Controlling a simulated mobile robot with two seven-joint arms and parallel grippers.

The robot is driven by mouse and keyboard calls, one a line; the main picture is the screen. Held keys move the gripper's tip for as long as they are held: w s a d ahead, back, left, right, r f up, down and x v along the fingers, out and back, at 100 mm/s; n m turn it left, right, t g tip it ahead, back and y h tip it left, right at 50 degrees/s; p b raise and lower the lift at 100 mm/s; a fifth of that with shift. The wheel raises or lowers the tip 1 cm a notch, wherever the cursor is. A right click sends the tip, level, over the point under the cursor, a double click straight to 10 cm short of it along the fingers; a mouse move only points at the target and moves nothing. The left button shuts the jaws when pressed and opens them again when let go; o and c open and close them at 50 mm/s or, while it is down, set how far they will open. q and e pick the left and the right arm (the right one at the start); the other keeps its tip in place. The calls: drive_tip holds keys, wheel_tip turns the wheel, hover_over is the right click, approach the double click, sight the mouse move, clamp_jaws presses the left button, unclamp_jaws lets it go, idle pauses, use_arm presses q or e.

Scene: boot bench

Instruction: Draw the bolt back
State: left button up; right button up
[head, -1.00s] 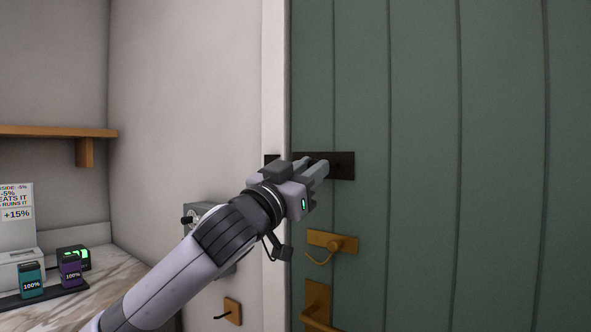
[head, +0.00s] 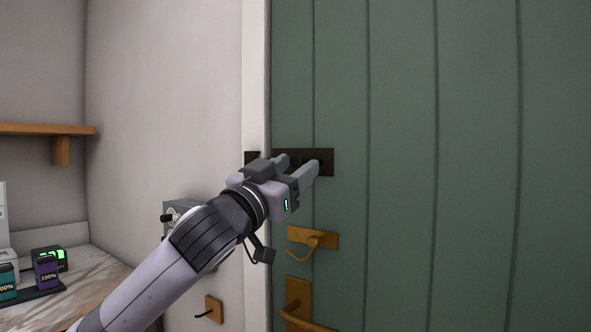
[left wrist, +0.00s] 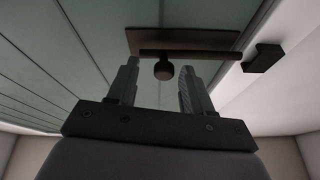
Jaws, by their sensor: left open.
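The dark bolt shows on the green door in the head view, its backplate (head: 325,162) partly hidden behind my gripper. In the left wrist view the bolt's rod (left wrist: 195,54) runs along the plate, and its round knob (left wrist: 163,71) stands out between my fingertips. The dark keeper (head: 252,157) sits on the white frame; in the wrist view the rod's end reaches close to the keeper block (left wrist: 264,58). My left gripper (head: 298,162) is open, with a finger on each side of the knob and a gap to both. My right gripper is in neither view.
Below the bolt, the green door (head: 400,200) carries a brass hook (head: 313,240) and a brass handle (head: 298,300). A grey box (head: 180,212) and a small wall hook (head: 213,308) are left of the frame. A counter (head: 105,272) with small boxes stands further left.

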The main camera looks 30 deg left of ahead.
use_arm(q)
drive_tip(key=b+v, duration=0.1)
drive_tip(key=v, duration=0.5)
drive_tip(key=shift+b, duration=0.35)
drive_tip(key=shift+f, duration=0.1)
drive_tip(key=d+f+g+y, duration=0.15)
drive_tip(key=f+g, duration=0.25)
drive_tip(key=f, duration=1)
drive_tip(key=d+f+g+h, duration=0.15)
drive_tip(key=f+g, duration=0.25)
drive_tip(key=f, duration=1.1)
drive_tip(key=s+d+f+g+y, duration=0.15)
drive_tip(key=s+f, duration=0.25)
drive_tip(key=f, duration=0.4)
drive_tip(key=s+d+f+g, duration=0.1)
drive_tip(key=s+f+g, duration=0.2)
drive_tip(key=s+f, duration=0.3)
drive_tip(key=s+d+f+g, duration=0.1)
drive_tip(key=s+f+g, duration=0.5)
drive_tip(key=s+f, duration=0.75)
drive_tip(key=w+d+t+p, duration=0.1)
drive_tip(key=t+p, duration=0.1)
drive_tip(key=w+d+t+h+p, duration=0.1)
drive_tip(key=w+t+p, duration=0.1)
drive_tip(key=p, duration=0.1)
drive_tip(key=w+d+t+h+p, duration=0.1)
drive_tip(key=w+t+p, duration=0.1)
drive_tip(key=shift+d+r+t+p, duration=0.15)
drive_tip(key=shift+r+t+p, duration=0.1)
drive_tip(key=shift+p, duration=0.15)
